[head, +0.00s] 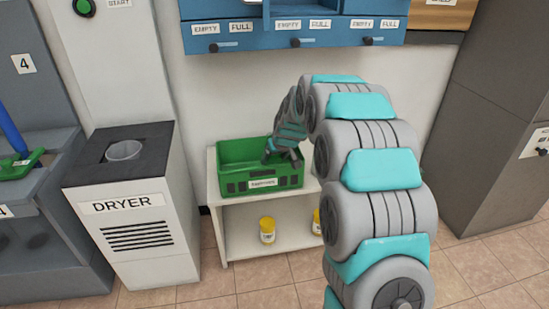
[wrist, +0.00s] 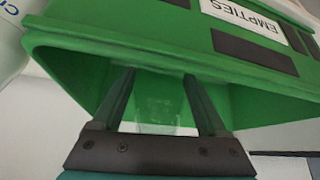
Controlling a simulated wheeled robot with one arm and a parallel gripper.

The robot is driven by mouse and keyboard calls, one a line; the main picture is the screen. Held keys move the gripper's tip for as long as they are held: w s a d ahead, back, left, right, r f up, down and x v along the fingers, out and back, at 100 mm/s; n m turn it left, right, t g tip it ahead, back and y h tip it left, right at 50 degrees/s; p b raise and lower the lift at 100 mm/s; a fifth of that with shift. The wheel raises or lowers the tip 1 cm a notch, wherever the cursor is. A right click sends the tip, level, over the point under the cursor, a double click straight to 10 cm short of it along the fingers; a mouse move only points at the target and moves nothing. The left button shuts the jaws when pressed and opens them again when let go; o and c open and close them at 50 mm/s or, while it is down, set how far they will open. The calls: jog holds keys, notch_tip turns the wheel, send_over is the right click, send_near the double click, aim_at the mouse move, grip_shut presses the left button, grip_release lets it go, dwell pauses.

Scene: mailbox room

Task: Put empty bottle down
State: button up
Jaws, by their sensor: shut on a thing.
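A green crate (head: 237,187) stands on a small white shelf unit (head: 213,190) in the head view. In the wrist view the crate (wrist: 150,38) fills most of the picture, and its white label reads EMPTIES upside down. My gripper (head: 283,158) reaches in over the crate's right part. In the wrist view my gripper (wrist: 160,75) has both fingers inside the crate, shut on a clear, see-through bottle (wrist: 158,110) that shows only faintly. Whether the bottle touches the crate floor cannot be told. The head view does not show the bottle clearly.
Yellow jars (head: 267,231) stand on the lower shelf. A dryer (head: 138,220) with a round opening stands to the left. A blue cabinet (head: 290,30) with EMPTY and FULL labels hangs above. A grey cabinet (head: 490,120) is at the right. Tiled floor lies in front.

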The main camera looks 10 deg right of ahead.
jog(key=shift+f, duration=0.1)
jog(key=shift+f, duration=0.1)
jog(key=o, duration=1.5)
jog(key=shift+o, duration=0.2)
jog(key=shift+r, duration=0.3)
jog(key=v, duration=1.2)
jog(key=s+a+f+m+g, duration=0.1)
jog(key=s+g, duration=0.3)
jog(key=s, duration=2)
jog(key=s+a+f+m+g+h, duration=0.1)
jog(key=s+f+g, duration=0.2)
jog(key=s, duration=2.1)
jog(key=shift+f+g, duration=0.15)
jog(key=shift+g, duration=0.45)
